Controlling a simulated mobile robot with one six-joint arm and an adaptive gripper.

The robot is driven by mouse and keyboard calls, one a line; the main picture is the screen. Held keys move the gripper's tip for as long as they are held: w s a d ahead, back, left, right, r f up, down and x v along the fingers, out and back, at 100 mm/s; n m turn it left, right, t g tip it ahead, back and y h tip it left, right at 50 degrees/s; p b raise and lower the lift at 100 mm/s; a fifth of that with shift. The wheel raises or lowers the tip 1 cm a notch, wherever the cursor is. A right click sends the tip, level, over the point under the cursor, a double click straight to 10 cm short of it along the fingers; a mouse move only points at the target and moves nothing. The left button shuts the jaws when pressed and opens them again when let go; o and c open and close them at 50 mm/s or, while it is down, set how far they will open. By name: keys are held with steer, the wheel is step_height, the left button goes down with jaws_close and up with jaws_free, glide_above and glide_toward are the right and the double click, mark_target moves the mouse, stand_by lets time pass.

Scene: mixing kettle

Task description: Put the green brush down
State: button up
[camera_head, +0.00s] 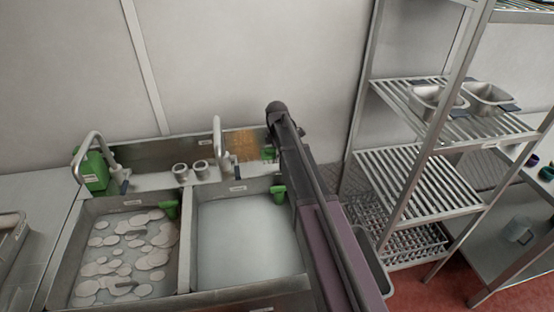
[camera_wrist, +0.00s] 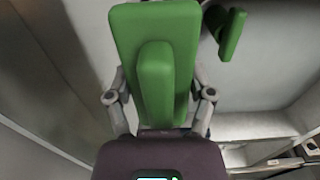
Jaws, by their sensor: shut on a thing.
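The green brush (camera_wrist: 155,60) fills the upper middle of the wrist view, with a broad flat body and a raised ridge along it. My gripper (camera_wrist: 159,100) is shut on it, with one finger at each side. In the head view my gripper is hidden behind my own arm. A small green patch (camera_head: 268,153) shows just left of the arm, by the sink's back wall; I cannot tell whether it is the brush. I cannot tell whether the brush touches any surface.
Green holders (camera_head: 171,209) (camera_head: 278,194) sit at the basin edges. Two faucets (camera_head: 218,145), a green canister (camera_head: 93,171) and a slatted rack (camera_head: 410,175) stand nearby.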

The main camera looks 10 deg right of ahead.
steer(key=shift+w, duration=0.35)
steer(key=shift+w, duration=0.1)
steer(key=shift+w+d, duration=0.1)
steer(key=shift+w, duration=0.1)
steer(key=shift+w+f+b, duration=0.4)
steer(key=shift+f+b, duration=0.1)
steer(key=shift+f, duration=0.05)
steer(key=shift+f+b, duration=1.3)
steer(key=shift+b, duration=0.05)
steer(key=shift+f, duration=0.15)
steer(key=o, duration=1)
steer(key=shift+c, duration=0.2)
steer(key=shift+r, duration=0.2)
